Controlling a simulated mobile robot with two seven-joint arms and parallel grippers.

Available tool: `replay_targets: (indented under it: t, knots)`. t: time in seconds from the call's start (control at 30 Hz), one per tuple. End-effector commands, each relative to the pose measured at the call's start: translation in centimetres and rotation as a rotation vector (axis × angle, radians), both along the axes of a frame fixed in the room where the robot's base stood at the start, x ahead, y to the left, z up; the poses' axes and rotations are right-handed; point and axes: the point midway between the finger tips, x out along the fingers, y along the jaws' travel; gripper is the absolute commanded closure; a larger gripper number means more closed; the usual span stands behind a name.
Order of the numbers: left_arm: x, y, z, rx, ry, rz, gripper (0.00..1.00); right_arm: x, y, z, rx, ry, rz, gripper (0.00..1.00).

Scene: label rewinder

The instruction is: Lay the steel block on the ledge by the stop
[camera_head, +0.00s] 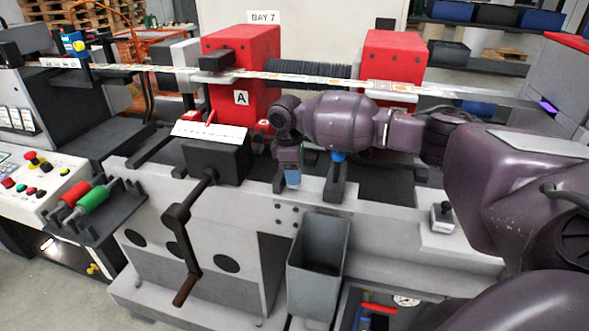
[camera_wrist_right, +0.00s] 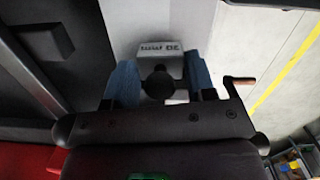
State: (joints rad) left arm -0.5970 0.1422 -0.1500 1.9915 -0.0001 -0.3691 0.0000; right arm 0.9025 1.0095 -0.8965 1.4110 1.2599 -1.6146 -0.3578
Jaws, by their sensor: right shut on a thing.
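My right gripper (camera_head: 291,172) points down over the front of the machine, its blue fingers just above the pale grey ledge (camera_head: 385,212). In the right wrist view the gripper (camera_wrist_right: 166,88) is shut on the dark round knob of the steel block (camera_wrist_right: 160,50), a pale block with dark printed marks. In the head view the block (camera_head: 292,179) is small under the fingertips, and I cannot tell whether it touches the ledge. A black upright bracket (camera_head: 334,188) stands on the ledge just right of the gripper; I cannot tell whether it is the stop. My left gripper is out of view.
A black box with a crank handle (camera_head: 182,250) stands left of the gripper. An open grey bin (camera_head: 318,272) hangs below the ledge. Red housings (camera_head: 243,75) stand behind, with a label web between them. Another small block with a black knob (camera_head: 442,214) sits at right.

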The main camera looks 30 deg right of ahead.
Motion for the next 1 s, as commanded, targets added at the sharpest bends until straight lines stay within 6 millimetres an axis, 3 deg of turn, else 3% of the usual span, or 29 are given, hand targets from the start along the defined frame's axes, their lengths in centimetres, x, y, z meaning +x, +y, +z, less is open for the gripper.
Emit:
replay_targets:
  t: [0.13, 0.17, 0.3, 0.73, 1.0]
  knots:
    - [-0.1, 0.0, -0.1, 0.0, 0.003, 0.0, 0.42, -0.3, 0.1, -0.8, 0.003, 0.008, -0.001, 0.83]
    - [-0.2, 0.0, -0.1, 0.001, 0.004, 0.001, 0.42, -0.3, 0.1, -0.9, 0.003, 0.009, -0.001, 0.45]
    - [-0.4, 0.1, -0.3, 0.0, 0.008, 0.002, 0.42, -0.4, 0.1, -1.1, 0.003, 0.012, -0.001, 0.23]
    - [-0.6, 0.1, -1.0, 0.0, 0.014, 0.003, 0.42, -0.4, 0.2, -0.5, 0.005, 0.014, -0.002, 0.23]
    - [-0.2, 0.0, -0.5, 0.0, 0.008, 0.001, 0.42, 0.2, 0.6, 5.0, 0.004, 0.006, -0.002, 0.23]
